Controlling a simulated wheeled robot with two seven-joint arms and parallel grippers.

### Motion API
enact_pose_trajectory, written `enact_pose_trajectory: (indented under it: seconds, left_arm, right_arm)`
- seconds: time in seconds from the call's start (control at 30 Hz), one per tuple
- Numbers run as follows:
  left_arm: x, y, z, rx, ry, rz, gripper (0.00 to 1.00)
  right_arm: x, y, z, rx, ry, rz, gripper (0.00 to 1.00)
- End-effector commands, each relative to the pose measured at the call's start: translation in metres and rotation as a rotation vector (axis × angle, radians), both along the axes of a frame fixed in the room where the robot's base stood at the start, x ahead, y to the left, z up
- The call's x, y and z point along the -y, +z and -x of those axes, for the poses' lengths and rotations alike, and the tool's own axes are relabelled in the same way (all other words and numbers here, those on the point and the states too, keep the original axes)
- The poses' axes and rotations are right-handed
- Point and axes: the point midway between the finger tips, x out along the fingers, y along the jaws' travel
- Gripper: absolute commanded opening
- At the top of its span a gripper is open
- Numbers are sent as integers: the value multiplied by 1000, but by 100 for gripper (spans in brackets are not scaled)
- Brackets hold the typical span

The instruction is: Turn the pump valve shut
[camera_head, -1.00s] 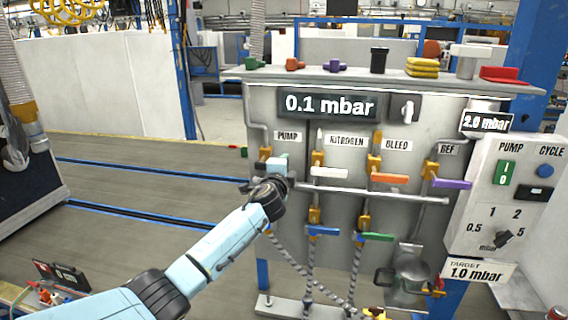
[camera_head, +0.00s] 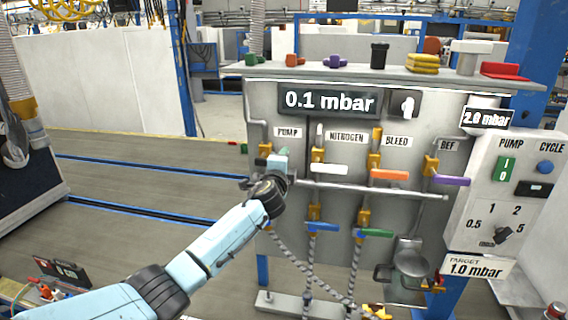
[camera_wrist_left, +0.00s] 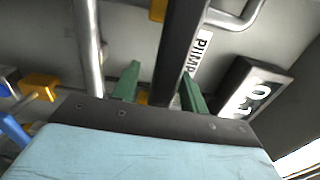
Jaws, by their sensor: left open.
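The pump valve (camera_head: 265,151) is on the grey panel below the PUMP label, largely hidden by my left gripper (camera_head: 278,162). In the left wrist view, a dark bar (camera_wrist_left: 181,50), which looks like the valve's lever, runs between the two green fingers of my left gripper (camera_wrist_left: 160,78). The fingers are open, with a gap visible beside the bar; I cannot tell if either touches it. The PUMP label (camera_wrist_left: 201,48) is beyond the fingers. The display (camera_head: 328,101) reads 0.1 mbar. My right gripper is in neither view.
White (camera_head: 330,169), orange (camera_head: 389,175), purple (camera_head: 451,181), blue (camera_head: 323,227) and green (camera_head: 376,233) valve levers are right of my gripper. A horizontal pipe (camera_head: 400,193) crosses the panel. A control box (camera_head: 505,190) stands at right. The floor to the left is mostly clear.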

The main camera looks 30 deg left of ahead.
Motion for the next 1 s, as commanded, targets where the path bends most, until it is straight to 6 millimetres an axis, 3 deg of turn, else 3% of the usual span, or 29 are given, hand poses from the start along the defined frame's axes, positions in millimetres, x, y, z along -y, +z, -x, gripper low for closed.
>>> enact_pose_trajectory:
  seconds: [0.27,0.8,1.0]
  left_arm:
    - [4,-1,15,0,0,-1,44]
    - [26,-1,99,0,-1,0,44]
    - [32,-1,121,0,-1,0,44]
  right_arm:
    - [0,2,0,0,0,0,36]
    - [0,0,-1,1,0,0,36]
    - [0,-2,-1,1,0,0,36]
